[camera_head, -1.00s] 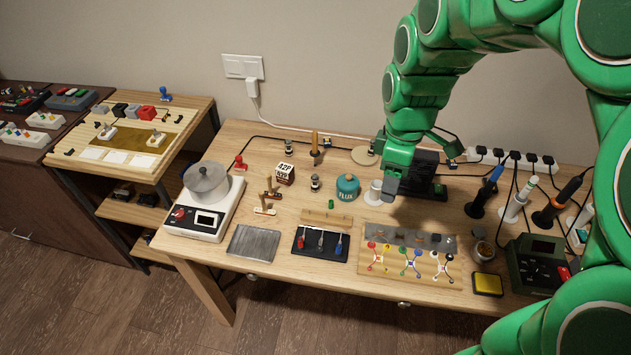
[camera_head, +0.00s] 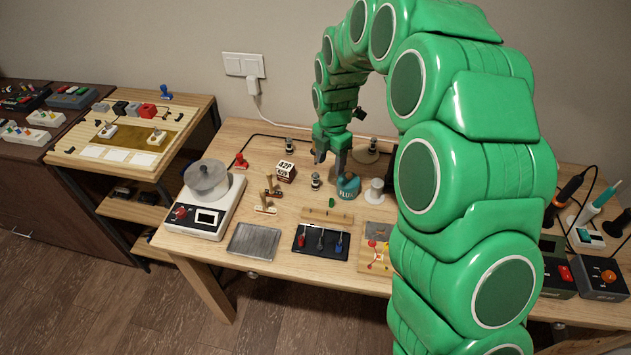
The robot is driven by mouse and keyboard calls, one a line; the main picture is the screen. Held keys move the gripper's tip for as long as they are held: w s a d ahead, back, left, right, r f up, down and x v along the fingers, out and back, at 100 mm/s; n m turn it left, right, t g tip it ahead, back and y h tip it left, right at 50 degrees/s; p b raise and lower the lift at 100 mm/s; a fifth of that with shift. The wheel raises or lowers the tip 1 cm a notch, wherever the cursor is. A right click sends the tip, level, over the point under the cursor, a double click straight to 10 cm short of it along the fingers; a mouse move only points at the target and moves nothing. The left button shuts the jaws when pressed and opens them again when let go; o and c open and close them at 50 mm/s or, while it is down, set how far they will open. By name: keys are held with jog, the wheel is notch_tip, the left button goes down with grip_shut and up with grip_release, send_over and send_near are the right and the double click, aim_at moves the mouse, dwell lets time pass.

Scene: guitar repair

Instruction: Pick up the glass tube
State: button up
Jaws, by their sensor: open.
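Small upright tubes that look like glass with dark parts stand on the wooden table: one (camera_head: 316,181) in front of my gripper, one (camera_head: 289,146) at the back left, and one (camera_head: 373,147) at the back right. I cannot tell which is the task's glass tube. My gripper (camera_head: 330,164) points down with its two fingers apart and nothing visible between them. It hangs above the back middle of the table, just behind the nearest tube and the teal flux jar (camera_head: 348,187). One finger overlaps the jar's top in the picture. Contact cannot be judged.
A label-marked box (camera_head: 285,171) and small wooden-handled stamps (camera_head: 267,204) stand left of the gripper. A white cup (camera_head: 374,191) stands right of the jar. A dark tool tray (camera_head: 320,242) lies in front. My arm hides the table's right part.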

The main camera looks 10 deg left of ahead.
aim_at(315, 181)
jog(key=w+a+f+n, duration=0.1)
jog(key=f, duration=0.1)
jog(key=w+a+f+n, duration=0.1)
jog(key=f, duration=0.1)
jog(key=w+a+f+n, duration=0.1)
jog(key=a, duration=0.1)
jog(key=shift+w+f+n, duration=0.1)
jog(key=shift+f+n, duration=0.3)
notch_tip(315, 181, down, 2)
jog(key=shift+a+f, duration=0.25)
jog(key=shift+f, duration=1.15)
jog(key=shift+a+f, duration=0.15)
jog(key=shift+f, duration=1.15)
jog(key=c, duration=0.9)
